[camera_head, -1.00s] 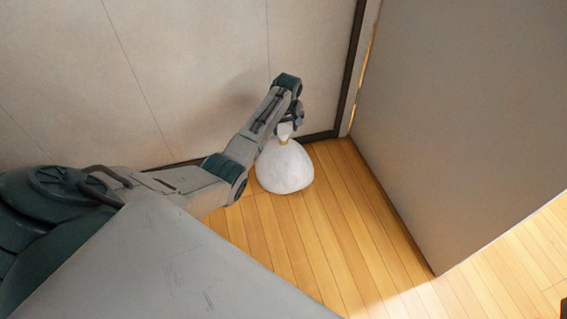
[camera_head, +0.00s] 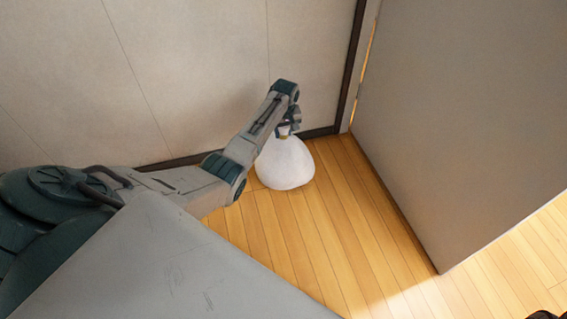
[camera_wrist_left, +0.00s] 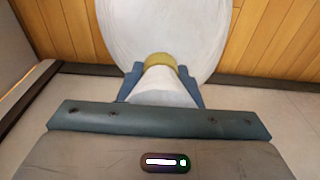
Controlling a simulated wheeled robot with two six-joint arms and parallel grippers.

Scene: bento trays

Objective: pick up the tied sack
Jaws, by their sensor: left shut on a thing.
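The tied sack (camera_head: 285,165) is white and rounded, with a yellow tie at its neck. It is upright at the wooden floor near the wall corner; I cannot tell whether its base touches the floor. My left gripper (camera_head: 287,130) reaches down over its top from the wall side. In the left wrist view the gripper's two blue fingers (camera_wrist_left: 160,85) are shut on the sack's gathered white neck, just by the yellow tie, and the sack's body (camera_wrist_left: 165,30) spreads beyond. My right gripper does not show.
A pale panelled wall (camera_head: 190,80) with a dark baseboard stands close behind the sack. A large grey door-like panel (camera_head: 455,120) rises to the right. Wooden floor (camera_head: 340,240) in front of the sack is clear. A small dark thing (camera_head: 543,315) shows at the bottom right edge.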

